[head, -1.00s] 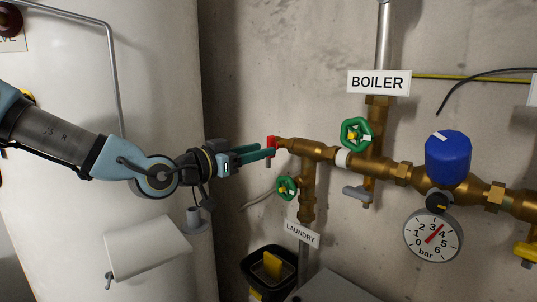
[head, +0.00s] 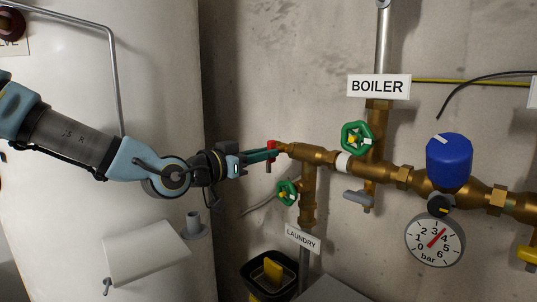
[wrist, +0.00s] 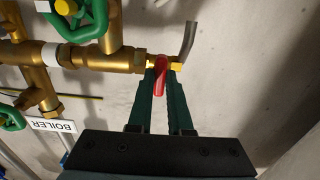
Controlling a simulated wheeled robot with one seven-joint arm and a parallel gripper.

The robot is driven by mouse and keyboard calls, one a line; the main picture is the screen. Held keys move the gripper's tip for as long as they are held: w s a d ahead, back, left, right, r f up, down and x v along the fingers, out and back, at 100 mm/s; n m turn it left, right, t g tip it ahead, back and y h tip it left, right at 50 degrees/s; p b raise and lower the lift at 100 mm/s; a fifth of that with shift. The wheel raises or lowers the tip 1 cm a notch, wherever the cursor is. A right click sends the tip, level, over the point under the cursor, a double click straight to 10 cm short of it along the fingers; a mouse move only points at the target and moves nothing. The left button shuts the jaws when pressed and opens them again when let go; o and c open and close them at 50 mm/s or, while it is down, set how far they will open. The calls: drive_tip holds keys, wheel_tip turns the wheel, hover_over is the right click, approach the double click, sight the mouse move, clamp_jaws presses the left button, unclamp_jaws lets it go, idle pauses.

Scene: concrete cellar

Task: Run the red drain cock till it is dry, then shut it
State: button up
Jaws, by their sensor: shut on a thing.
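The red drain cock (head: 271,146) sits at the left end of the brass pipe run in the head view. Its red lever (wrist: 160,82) shows in the wrist view, pointing back between my fingers. My gripper (head: 268,155) reaches it from the left; its green fingers (wrist: 161,72) are shut on the red lever. A short grey spout (wrist: 189,40) bends away beside the cock in the wrist view. I make out no water stream, but the spout is small and partly covered in the head view.
Green handwheels stand close by on the laundry branch (head: 288,193) and boiler branch (head: 357,138). A blue-capped valve (head: 448,160) and pressure gauge (head: 435,241) are at right. A black bucket (head: 246,272) with a yellow thing stands below. A white tank (head: 160,60) fills the left.

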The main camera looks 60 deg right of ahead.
clamp_jaws()
drive_tip(key=shift+n+p, duration=1.05)
drive_tip(key=shift+n, duration=1.05)
drive_tip(key=shift+n+p, duration=0.8)
drive_tip(key=shift+n, duration=1.2)
